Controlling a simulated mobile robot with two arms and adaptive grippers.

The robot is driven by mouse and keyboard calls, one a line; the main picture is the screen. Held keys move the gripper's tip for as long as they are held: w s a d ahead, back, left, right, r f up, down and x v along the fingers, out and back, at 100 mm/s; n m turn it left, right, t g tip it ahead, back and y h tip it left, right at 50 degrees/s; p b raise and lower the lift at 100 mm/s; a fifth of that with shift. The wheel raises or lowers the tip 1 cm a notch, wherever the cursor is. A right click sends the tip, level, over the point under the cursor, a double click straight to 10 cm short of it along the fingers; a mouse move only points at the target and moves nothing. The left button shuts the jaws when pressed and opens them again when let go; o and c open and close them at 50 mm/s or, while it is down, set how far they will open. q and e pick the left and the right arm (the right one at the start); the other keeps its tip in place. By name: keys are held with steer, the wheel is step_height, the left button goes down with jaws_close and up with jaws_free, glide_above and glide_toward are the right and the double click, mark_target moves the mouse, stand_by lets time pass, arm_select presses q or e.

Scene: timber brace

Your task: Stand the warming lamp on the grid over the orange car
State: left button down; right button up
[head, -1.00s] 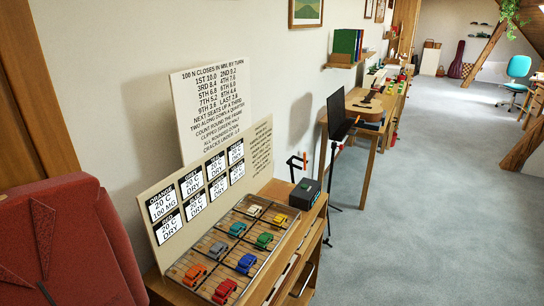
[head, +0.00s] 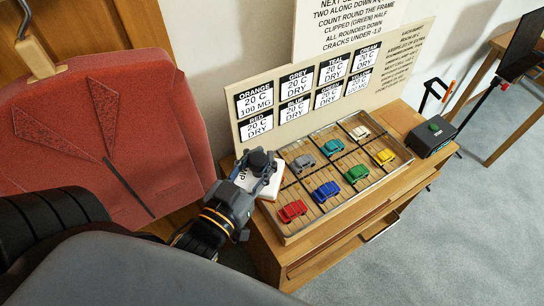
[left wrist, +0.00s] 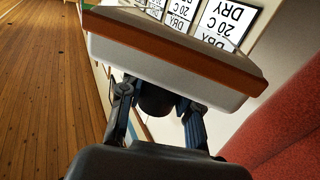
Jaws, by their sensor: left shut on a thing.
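The warming lamp (head: 247,181) is a white slab with an orange band and a dark knob on top, with partly covered lettering. My left gripper (head: 262,165) is shut on it, above the near-left end of the grid (head: 320,217). In the left wrist view the lamp (left wrist: 170,50) shows as a tilted slab beyond the fingers (left wrist: 158,105). The orange car is hidden behind the lamp and gripper in the head view. I cannot tell whether the lamp touches the grid. My right gripper is not in view.
Red (head: 291,210), grey (head: 304,162), blue (head: 326,191) and other cars stand in the grid's cells. A label board (head: 310,95) stands close behind it. A black box with a green button (head: 433,135) is at right. A red chair-like thing (head: 100,130) is at left.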

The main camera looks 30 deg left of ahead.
arm_select(q)
steer(key=w+a+f, duration=0.1)
steer(key=w+f, duration=0.2)
steer(key=w+a+f+p, duration=0.1)
steer(key=w+f, duration=0.3)
steer(key=w+a+f, duration=0.1)
steer(key=w+f, duration=0.2)
steer(key=shift+w+a+f, duration=0.1)
steer(key=shift+w+f, duration=0.2)
steer(key=shift+w, duration=0.05)
steer(key=shift+f, duration=0.55)
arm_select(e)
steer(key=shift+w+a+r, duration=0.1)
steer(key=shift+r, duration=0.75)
arm_select(q)
steer(key=shift+f, duration=0.45)
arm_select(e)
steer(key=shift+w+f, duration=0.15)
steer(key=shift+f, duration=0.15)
arm_select(q)
steer(key=shift+f, duration=0.15)
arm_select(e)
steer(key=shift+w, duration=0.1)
arm_select(q)
steer(key=c, duration=1)
jaws_free()
